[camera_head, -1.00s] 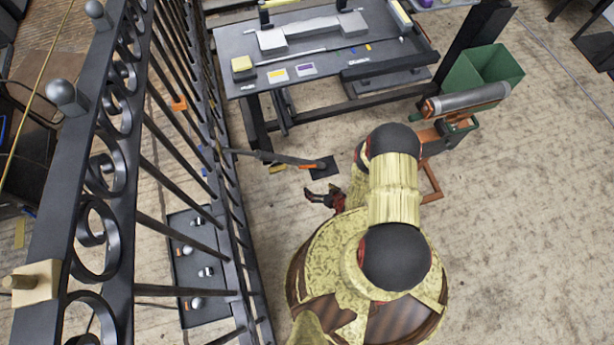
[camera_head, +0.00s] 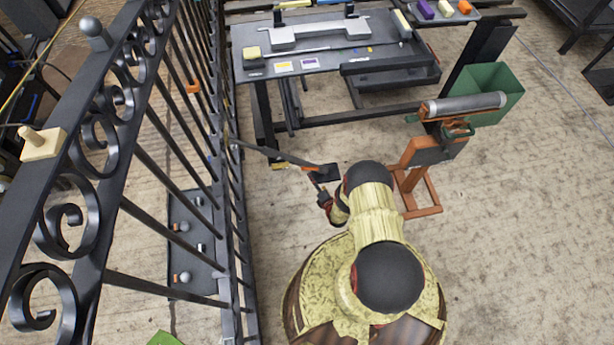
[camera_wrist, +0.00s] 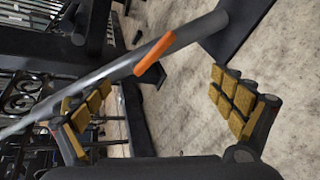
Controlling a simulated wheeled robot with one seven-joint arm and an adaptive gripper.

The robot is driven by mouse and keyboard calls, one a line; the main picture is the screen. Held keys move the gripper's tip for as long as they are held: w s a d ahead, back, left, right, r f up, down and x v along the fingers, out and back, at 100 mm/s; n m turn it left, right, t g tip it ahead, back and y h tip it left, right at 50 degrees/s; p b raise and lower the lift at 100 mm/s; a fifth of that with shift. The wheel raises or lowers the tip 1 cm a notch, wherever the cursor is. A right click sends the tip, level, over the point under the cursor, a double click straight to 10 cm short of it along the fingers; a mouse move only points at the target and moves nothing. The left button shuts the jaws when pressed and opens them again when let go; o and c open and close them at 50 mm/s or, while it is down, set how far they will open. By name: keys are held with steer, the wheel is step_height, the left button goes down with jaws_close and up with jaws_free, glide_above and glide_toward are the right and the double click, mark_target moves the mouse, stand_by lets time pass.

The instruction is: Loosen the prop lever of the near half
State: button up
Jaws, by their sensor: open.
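The black scroll gate (camera_head: 85,150) stands on the left. A grey prop bar (camera_head: 265,153) slopes from its lower part down to a dark floor plate (camera_head: 325,173). An orange lever (camera_head: 309,167) lies along the bar near its floor end. In the wrist view the bar (camera_wrist: 100,80) crosses diagonally, with the orange lever (camera_wrist: 154,54) on it. My gripper (camera_head: 321,194) is just in front of the plate. In the wrist view my gripper (camera_wrist: 160,105) is open and empty, its padded fingers on either side of the view, with the lever ahead between them.
A workbench (camera_head: 315,65) with tools stands behind the prop. An orange stand (camera_head: 420,180) with a grey roll and a green bin (camera_head: 485,97) are to the right of my arm. A dark tray (camera_head: 190,280) lies beyond the gate. Floor at right is clear.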

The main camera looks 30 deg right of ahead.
mark_target(311, 170)
steer(key=w+n+b, duration=0.1)
steer(key=w+n, duration=0.1)
steer(key=w+d+f+n+b, duration=0.1)
steer(key=w+n, duration=0.1)
steer(key=n, duration=0.1)
steer(key=w+n+b, duration=0.1)
steer(key=w+n, duration=0.2)
steer(key=shift+d+f, duration=0.15)
steer(key=shift+f, duration=0.05)
steer(key=shift+w+d+f+b, duration=0.1)
steer(key=shift+w+b, duration=0.3)
steer(key=shift+w, duration=0.2)
steer(key=c, duration=0.3)
